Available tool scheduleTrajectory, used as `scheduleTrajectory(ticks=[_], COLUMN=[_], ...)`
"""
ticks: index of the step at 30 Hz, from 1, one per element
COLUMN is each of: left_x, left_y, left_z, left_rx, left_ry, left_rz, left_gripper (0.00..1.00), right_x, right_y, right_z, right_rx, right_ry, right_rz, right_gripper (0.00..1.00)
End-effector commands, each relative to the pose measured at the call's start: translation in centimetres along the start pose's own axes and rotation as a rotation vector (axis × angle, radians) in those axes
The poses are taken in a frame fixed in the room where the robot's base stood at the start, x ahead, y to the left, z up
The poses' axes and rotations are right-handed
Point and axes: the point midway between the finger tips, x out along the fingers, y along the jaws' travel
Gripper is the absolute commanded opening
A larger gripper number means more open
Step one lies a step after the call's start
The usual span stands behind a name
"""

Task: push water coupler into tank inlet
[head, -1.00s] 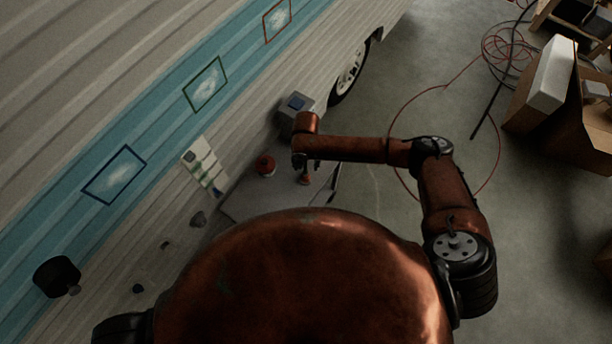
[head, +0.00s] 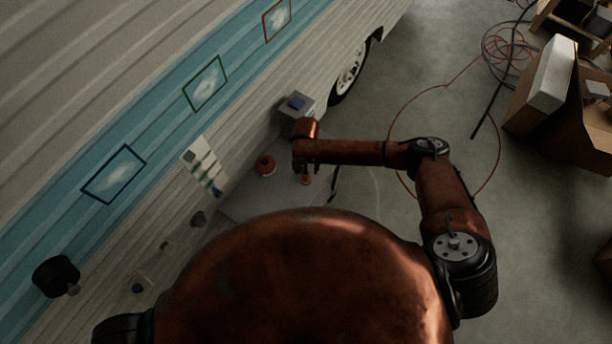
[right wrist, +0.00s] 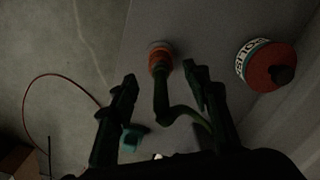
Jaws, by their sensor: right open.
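In the right wrist view, an orange piece with a pale far end (right wrist: 159,58), seemingly the water coupler, stands on the grey surface. A dark green hose-like length (right wrist: 166,100) runs from it toward my wrist. My right gripper (right wrist: 158,80) is open, with one finger on each side of the piece and hose; I see no grip on it. In the head view, my right gripper (head: 306,168) hangs above a small red-orange piece (head: 306,180) on a grey surface (head: 285,190). I cannot tell which camper wall fitting is the tank inlet. My left gripper is out of view.
A red can with a white label (right wrist: 268,66) stands to the right of the gripper; it also shows in the head view (head: 265,166). Open floor with a red hose lies right.

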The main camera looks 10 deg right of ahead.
Motion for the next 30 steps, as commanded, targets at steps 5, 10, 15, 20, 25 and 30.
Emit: scheduleTrajectory(ticks=[5, 10, 15, 20, 25, 30], left_x=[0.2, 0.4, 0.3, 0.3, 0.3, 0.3], left_y=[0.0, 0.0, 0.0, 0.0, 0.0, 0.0], left_z=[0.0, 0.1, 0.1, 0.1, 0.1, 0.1], left_rx=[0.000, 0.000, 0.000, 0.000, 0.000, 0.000], left_ry=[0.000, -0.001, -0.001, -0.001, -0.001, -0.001], left_rz=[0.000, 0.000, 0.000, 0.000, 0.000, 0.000], left_gripper=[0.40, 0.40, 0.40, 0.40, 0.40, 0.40], right_x=[2.8, 4.5, 4.7, 4.7, 4.7, 4.7], right_y=[-0.2, -0.2, -0.1, -0.2, -0.2, -0.2], right_z=[0.2, 0.1, 0.1, 0.1, 0.2, 0.2], right_rx=[0.000, 0.000, 0.000, 0.000, 0.000, 0.000], right_ry=[0.000, 0.000, 0.001, 0.000, 0.000, 0.000], right_rz=[0.003, 0.001, 0.000, 0.000, 0.000, 0.000], right_gripper=[0.44, 0.44, 0.44, 0.44, 0.35, 0.24])
